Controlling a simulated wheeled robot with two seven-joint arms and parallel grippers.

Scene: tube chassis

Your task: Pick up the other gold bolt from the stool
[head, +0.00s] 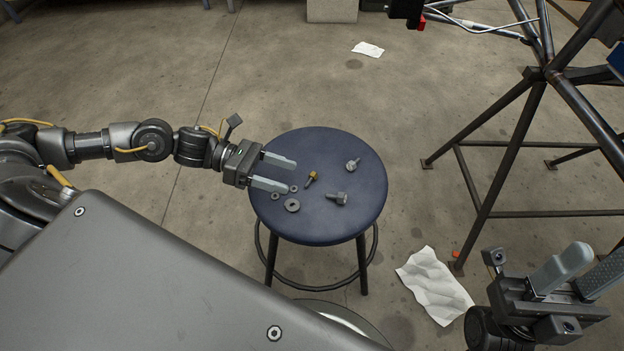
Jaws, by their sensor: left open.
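One gold-headed bolt (311,178) lies on the dark blue round seat of the stool (345,222), near its middle. My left gripper (291,176) is open, reaching over the stool's left part from the left. Its two fingertips point right at the gold bolt, which lies just beyond them. No object shows between these fingers. My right gripper (596,260) is at the bottom right, away from the stool, its fingers apart with nothing visible between them.
Two grey bolts lie on the seat, one at upper right (353,164) and one at lower right (338,198). Several grey washers (292,205) lie below the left gripper. A tube frame (493,183) stands to the right. Crumpled paper (434,286) lies on the floor.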

